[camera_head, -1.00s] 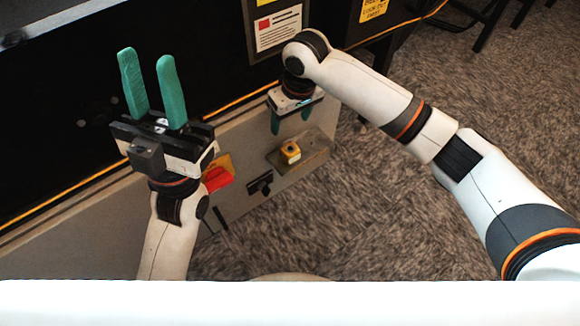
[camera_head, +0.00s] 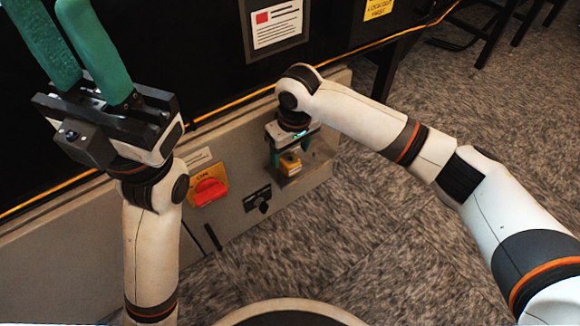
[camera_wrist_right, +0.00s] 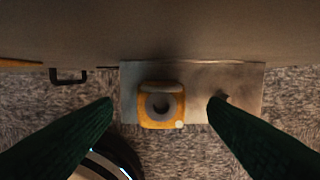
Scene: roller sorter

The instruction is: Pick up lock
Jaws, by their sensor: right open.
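The lock (camera_head: 291,166) is a small yellow block with a grey shackle, sitting on a small grey shelf (camera_head: 317,162) on the front of the machine panel. In the right wrist view the lock (camera_wrist_right: 162,112) lies between the two green fingers, with a gap on each side. My right gripper (camera_head: 290,156) is open, pointing down over the lock and partly covering it. My left gripper (camera_head: 50,8) is open and empty, fingers pointing up, at the upper left.
A red rotary switch (camera_head: 209,191) on a yellow plate and a black fitting (camera_head: 257,201) are on the grey panel (camera_head: 225,235), left of the shelf. A dark machine front with labels rises behind. Carpeted floor (camera_head: 390,240) is open to the right.

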